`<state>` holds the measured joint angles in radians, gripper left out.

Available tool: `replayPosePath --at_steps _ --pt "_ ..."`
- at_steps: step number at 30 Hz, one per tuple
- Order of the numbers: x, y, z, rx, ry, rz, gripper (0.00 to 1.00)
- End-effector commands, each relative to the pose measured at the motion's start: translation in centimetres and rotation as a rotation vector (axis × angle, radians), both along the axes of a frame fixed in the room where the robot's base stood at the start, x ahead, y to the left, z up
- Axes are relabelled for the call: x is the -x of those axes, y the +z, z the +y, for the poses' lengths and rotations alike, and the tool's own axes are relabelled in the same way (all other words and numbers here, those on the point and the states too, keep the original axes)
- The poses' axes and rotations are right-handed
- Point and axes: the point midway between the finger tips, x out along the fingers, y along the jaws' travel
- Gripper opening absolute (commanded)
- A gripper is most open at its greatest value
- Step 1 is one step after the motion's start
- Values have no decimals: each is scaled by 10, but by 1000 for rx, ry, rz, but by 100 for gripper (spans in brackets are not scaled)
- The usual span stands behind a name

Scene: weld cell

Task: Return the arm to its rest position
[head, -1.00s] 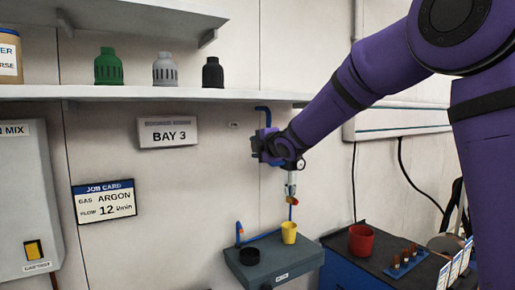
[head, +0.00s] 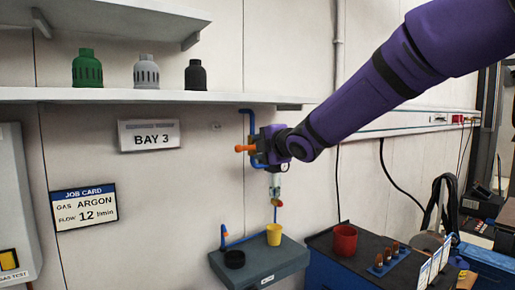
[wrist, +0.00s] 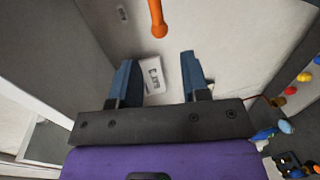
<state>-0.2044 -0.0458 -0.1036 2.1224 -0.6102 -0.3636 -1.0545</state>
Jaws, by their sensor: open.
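My gripper (head: 262,150) is at the end of my purple arm, which reaches in from the upper right towards the back wall. In the wrist view the gripper (wrist: 158,60) shows two blue fingers spread apart with nothing between them. An orange handle (head: 245,148) shows at the gripper in the head view, by a blue pipe (head: 251,118) on the wall. In the wrist view the orange handle (wrist: 157,18) lies beyond the fingertips, apart from them.
A wall shelf (head: 120,95) with green, grey and black nozzle-like pieces runs above left. A red cup (head: 344,240) stands on the dark bench to the right.

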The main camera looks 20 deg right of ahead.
Motion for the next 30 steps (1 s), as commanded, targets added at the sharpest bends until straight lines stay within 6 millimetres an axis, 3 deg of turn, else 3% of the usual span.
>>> replayPosePath --at_steps 8,11,14,22,30 --pt "1 0 -1 -6 -7 5 42" --pt "11 2 -10 -46 -49 39 42" --pt "34 2 -30 -141 -147 119 42" --pt "140 -19 -83 -539 -529 423 42" --pt "265 -61 -101 -933 -915 706 42"
